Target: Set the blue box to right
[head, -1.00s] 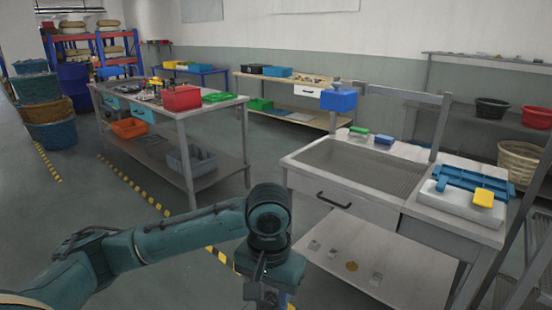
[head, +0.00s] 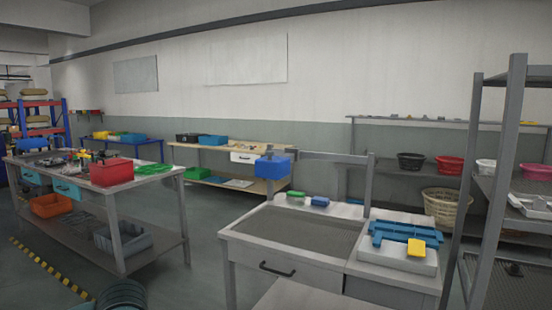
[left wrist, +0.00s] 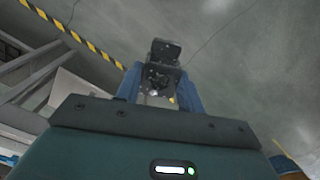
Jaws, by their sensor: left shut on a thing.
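A blue box (head: 272,166) sits high at the left end of a grey frame above the sink bench. A smaller blue block (head: 320,201) lies on the bench's back ledge, right of a green one (head: 295,195). I cannot tell which is the task's box. In the left wrist view, my left gripper (left wrist: 160,84) has blue fingers shut on a dark, bracket-like thing (left wrist: 164,52), too unclear to name. In the head view only a bit of my left arm shows at the bottom. My right gripper is not in view.
The grey bench (head: 348,268) has a mesh-covered basin (head: 305,229). At its right lie a blue tray (head: 392,233) and a yellow piece (head: 416,248). A metal rack (head: 497,175) stands at right. A table with a red bin (head: 112,172) stands left. Floor between them is clear.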

